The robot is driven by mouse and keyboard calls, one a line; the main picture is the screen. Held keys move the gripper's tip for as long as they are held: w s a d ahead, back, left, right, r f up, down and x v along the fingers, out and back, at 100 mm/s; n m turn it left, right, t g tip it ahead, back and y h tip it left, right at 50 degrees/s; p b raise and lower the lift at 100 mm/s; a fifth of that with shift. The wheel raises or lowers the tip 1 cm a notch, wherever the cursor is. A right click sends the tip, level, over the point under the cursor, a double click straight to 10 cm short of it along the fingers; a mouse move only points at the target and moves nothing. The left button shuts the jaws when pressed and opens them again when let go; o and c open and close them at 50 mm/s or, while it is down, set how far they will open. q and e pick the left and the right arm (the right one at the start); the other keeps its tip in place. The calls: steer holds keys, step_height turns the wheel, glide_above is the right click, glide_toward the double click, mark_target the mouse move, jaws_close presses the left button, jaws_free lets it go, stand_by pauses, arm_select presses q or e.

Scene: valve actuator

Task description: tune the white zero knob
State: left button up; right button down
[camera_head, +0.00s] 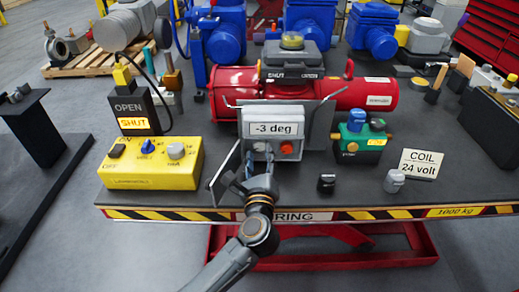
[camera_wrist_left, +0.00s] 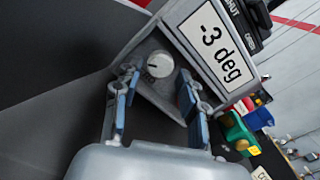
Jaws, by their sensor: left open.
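The white knob (camera_wrist_left: 160,64) sits on the face of the grey positioner box (camera_head: 273,122), below its display, which reads -3 deg (camera_head: 276,128). A red knob (camera_head: 287,148) is to its right in the head view. My left gripper (camera_head: 259,163) is open in front of the box. In the left wrist view its two blue-padded fingers (camera_wrist_left: 160,82) stand on either side of the white knob, with visible gaps; I cannot tell whether the tips reach its depth. My right gripper is not in view.
A yellow box (camera_head: 152,177) with knobs stands left, below an OPEN/SHUT sign (camera_head: 134,112) lit at SHUT. A red actuator (camera_head: 330,97) lies behind the positioner. A green and blue valve block (camera_head: 358,140) and a COIL 24 volt card (camera_head: 420,164) stand right.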

arm_select(q)
steer(key=shift+w, duration=1.05)
jaws_close()
steer(key=m+p, duration=0.3)
steer(key=m, duration=0.1)
steer(key=shift+r, duration=0.1)
steer(key=shift+m+p, duration=1.25)
steer(key=shift+m, duration=0.35)
